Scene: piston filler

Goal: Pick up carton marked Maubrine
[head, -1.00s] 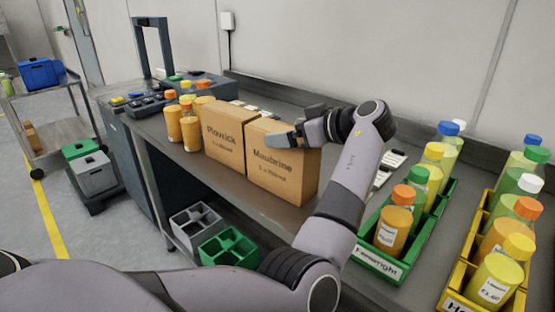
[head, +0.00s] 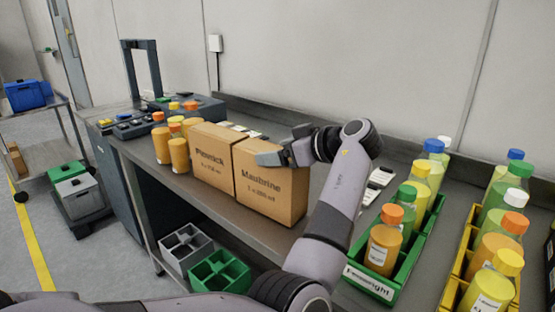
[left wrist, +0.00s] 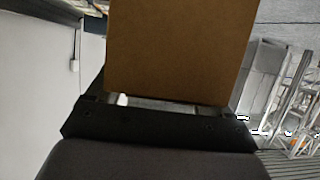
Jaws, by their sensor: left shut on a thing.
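The carton marked Maubrine (head: 268,185) is a brown box standing upright on the grey workbench, its printed face toward me. My left gripper (head: 282,155) is at its top, shut on the carton with one finger over the printed face. In the left wrist view the brown carton (left wrist: 180,50) fills the space in front of the gripper (left wrist: 165,100); most of the fingers are hidden behind it. A second brown carton marked Plowick (head: 211,160) stands close on its left. My right gripper is not in view.
Orange bottles (head: 178,155) stand left of the cartons. A green crate (head: 375,285) and a yellow crate (head: 450,295), both with bottles, stand to the right. A low back edge (head: 300,124) and wall bound the bench. Grey (head: 182,262) and green (head: 222,284) divided bins sit below.

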